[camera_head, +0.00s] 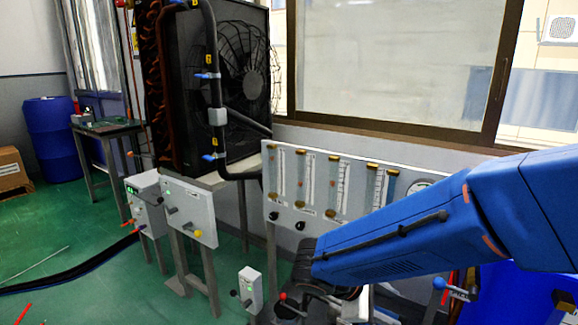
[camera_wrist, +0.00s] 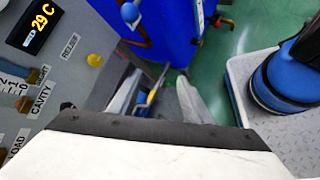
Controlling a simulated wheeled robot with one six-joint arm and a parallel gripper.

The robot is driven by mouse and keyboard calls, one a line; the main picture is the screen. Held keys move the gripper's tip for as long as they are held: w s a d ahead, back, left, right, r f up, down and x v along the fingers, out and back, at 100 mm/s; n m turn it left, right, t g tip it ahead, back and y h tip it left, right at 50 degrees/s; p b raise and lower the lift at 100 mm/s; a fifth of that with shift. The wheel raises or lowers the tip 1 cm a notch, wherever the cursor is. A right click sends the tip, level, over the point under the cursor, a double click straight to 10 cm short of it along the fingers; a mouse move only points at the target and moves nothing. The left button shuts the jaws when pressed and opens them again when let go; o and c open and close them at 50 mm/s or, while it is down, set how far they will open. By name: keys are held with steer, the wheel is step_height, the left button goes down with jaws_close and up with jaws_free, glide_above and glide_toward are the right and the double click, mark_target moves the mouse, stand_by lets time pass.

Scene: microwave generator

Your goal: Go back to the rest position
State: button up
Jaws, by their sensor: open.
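My gripper (camera_wrist: 158,98) shows in the wrist view with its two grey fingers apart and nothing seen held between them. A small yellow and blue item shows in the gap, seemingly below the fingers; I cannot tell what it is. In the head view, my blue arm (camera_head: 415,225) reaches in from the right edge to the lower middle, in front of the flowmeter panel. My gripper cannot be made out clearly there.
A grey panel with a "29 C" display (camera_wrist: 40,22) and a yellow knob (camera_wrist: 94,60) lies close left of my gripper. A blue container (camera_wrist: 185,30) stands ahead. A white tray (camera_wrist: 240,75) is at right. The flowmeter panel (camera_head: 285,225) is behind my arm; green floor (camera_head: 95,285) is open at left.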

steer(key=s+d+r+m+t+y, duration=0.1)
steer(key=s+d+r+m+y, duration=0.1)
steer(key=s+m+y, duration=0.2)
steer(key=s+d+r+m+t+y, duration=0.1)
steer(key=s+d+r+m+y, duration=0.2)
steer(key=s+m+y, duration=0.2)
steer(key=s+m, duration=0.3)
steer(key=m, duration=0.1)
steer(key=shift+d+r+y, duration=0.25)
steer(key=shift+y, duration=0.05)
